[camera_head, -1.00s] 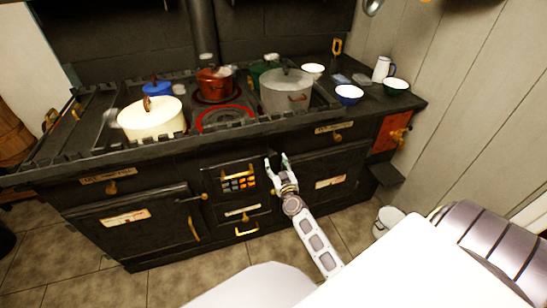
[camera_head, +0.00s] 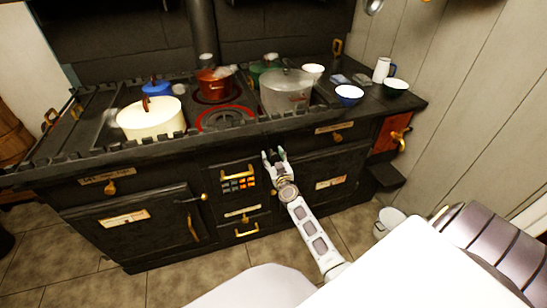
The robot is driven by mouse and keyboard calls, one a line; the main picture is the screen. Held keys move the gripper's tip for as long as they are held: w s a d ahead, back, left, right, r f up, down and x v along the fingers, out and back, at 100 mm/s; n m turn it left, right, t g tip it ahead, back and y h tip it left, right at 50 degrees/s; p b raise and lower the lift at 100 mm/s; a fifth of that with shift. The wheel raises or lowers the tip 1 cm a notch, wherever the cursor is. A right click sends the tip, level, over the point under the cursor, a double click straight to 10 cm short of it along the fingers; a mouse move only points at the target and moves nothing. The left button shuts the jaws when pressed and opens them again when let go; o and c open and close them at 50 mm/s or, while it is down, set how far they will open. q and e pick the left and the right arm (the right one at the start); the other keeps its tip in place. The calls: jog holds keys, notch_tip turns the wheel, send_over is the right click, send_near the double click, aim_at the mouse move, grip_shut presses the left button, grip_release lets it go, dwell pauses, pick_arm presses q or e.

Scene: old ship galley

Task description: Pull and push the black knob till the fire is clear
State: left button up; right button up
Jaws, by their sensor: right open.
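The black stove (camera_head: 150,163) has a small central grate (camera_head: 238,184) with an orange glow of fire behind its bars. My right gripper (camera_head: 274,154) is just right of this grate, in front of the stove face. Its two fingers are open and point up and away from me. The black knob cannot be made out clearly; it is dark against the dark stove and seems hidden at or behind the fingers. I cannot tell whether the fingers touch it. My left gripper is not in view.
A cream pot (camera_head: 152,120), a red pot (camera_head: 213,86) and a grey pot (camera_head: 287,95) stand on the stove top. Bowls and a white jug (camera_head: 382,69) are at the right. A bucket (camera_head: 389,222) stands on the floor. Brass handles project from the stove front.

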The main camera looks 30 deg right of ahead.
aim_at(275, 158)
jog(key=shift+c, duration=1.4)
jog(key=c, duration=0.7)
grip_shut()
jog(key=shift+s, duration=0.3)
jog(key=shift+s+a+p, duration=0.1)
jog(key=shift+s+p, duration=0.15)
jog(key=shift+p, duration=0.05)
jog(key=shift+s+a+p, duration=0.2)
jog(key=shift+s+p, duration=0.15)
jog(key=shift+s, duration=0.35)
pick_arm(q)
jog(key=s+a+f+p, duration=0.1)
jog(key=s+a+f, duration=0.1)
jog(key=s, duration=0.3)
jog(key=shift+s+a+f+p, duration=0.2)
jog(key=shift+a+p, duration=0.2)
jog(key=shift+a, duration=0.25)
pick_arm(e)
jog(key=shift+v, duration=2.1)
jog(key=shift+d, duration=0.1)
